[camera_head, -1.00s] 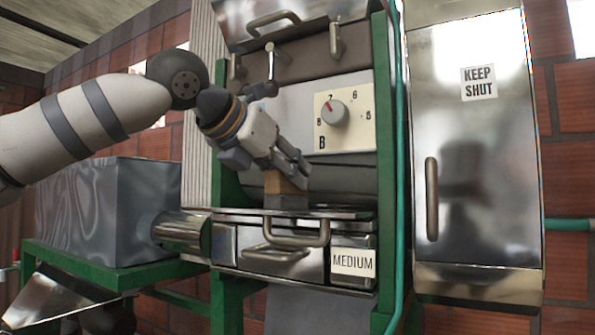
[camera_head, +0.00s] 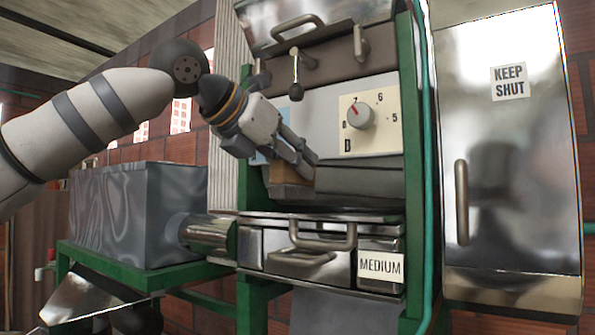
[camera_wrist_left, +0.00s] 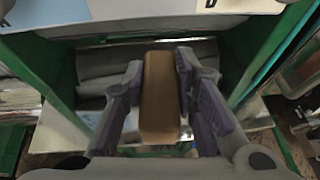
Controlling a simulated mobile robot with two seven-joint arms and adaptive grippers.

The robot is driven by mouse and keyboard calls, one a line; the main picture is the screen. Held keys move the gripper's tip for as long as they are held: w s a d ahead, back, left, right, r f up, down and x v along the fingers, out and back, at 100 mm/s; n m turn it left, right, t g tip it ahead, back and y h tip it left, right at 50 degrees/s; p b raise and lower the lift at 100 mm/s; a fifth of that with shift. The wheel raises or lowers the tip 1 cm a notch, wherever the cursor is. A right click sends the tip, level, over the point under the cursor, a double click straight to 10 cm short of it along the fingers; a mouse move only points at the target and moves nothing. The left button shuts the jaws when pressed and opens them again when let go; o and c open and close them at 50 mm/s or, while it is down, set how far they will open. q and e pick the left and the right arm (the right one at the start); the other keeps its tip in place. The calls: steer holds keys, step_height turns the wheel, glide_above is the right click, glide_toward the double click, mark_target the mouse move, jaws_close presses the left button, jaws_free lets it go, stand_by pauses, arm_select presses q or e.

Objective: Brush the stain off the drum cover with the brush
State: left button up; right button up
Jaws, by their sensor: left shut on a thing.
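My left gripper (camera_head: 308,168) comes in from the left and is shut on the brush (camera_head: 291,194), in front of the machine. The brush shows in the left wrist view as a brown wooden block (camera_wrist_left: 160,98) between the two fingers. The drum cover (camera_head: 365,183) is the dark grey curved surface below the dial panel. The brush is at the cover's left part; I cannot tell whether it touches it. I cannot make out a stain; the gripper and brush hide part of the cover. My right gripper is not in view.
Below the cover is a metal ledge with bar handles (camera_head: 324,240) and a MEDIUM label (camera_head: 380,266). The dial (camera_head: 360,115) sits above right. Green frame posts (camera_head: 412,170) flank the machine. A metal cabinet (camera_head: 515,190) stands at the right, a grey box (camera_head: 135,215) at the left.

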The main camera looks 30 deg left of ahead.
arm_select(q)
steer(key=s+a, duration=0.1)
steer(key=s, duration=1.3)
steer(key=shift+s+r, duration=0.25)
steer(key=shift+s, duration=0.15)
steer(key=shift+a, duration=0.1)
